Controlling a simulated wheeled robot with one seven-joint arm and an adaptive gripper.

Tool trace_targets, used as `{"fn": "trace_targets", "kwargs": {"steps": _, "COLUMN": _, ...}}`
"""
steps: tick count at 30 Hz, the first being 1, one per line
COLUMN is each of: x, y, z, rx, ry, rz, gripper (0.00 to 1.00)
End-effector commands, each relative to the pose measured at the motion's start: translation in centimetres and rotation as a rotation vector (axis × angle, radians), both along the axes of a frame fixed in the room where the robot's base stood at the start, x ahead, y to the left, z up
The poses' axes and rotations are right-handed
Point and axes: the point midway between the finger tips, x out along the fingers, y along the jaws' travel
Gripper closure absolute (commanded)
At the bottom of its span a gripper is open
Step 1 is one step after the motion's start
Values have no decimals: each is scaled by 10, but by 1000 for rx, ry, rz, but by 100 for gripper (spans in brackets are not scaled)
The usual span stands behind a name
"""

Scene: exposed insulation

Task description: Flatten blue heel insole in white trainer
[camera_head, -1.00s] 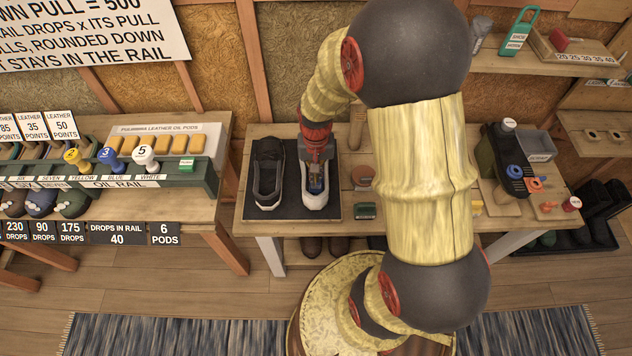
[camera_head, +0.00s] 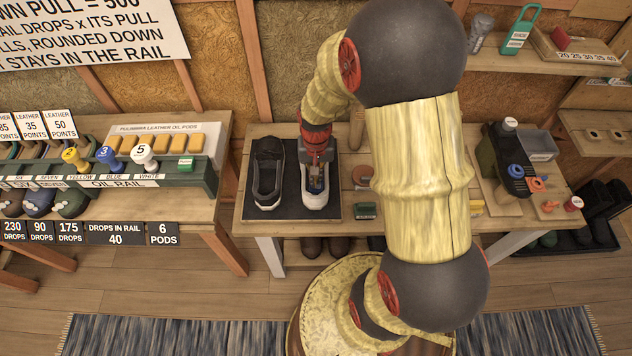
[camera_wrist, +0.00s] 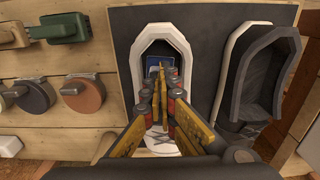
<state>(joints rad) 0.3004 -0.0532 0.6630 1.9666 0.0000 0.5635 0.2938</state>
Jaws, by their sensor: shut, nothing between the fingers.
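The white trainer (camera_head: 315,200) sits on the dark mat (camera_head: 293,213), toe away from me, next to a dark grey trainer (camera_head: 268,170). In the wrist view the white trainer (camera_wrist: 138,75) is in the middle with its heel at the top. The blue heel insole (camera_wrist: 160,62) shows inside its heel opening, partly hidden behind the fingers. My gripper (camera_wrist: 161,72) is shut and empty, with its fingertips over the blue insole. I cannot tell whether they touch it. In the head view my gripper (camera_head: 317,180) points down into the trainer's opening.
The dark trainer (camera_wrist: 265,75) stands close beside in the wrist view. Round tins (camera_wrist: 80,95) and a green box (camera_head: 365,211) lie beside the mat. The oil rail (camera_head: 130,182) stands on another bench at left.

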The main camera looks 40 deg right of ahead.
Motion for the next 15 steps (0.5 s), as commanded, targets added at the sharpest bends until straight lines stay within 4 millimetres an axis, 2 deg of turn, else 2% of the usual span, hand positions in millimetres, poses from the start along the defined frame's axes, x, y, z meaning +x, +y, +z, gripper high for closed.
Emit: {"fn": "trace_targets", "kwargs": {"steps": 15, "x": -1, "y": 0, "z": 4, "rx": 1, "ry": 3, "rz": 0, "gripper": 100}}
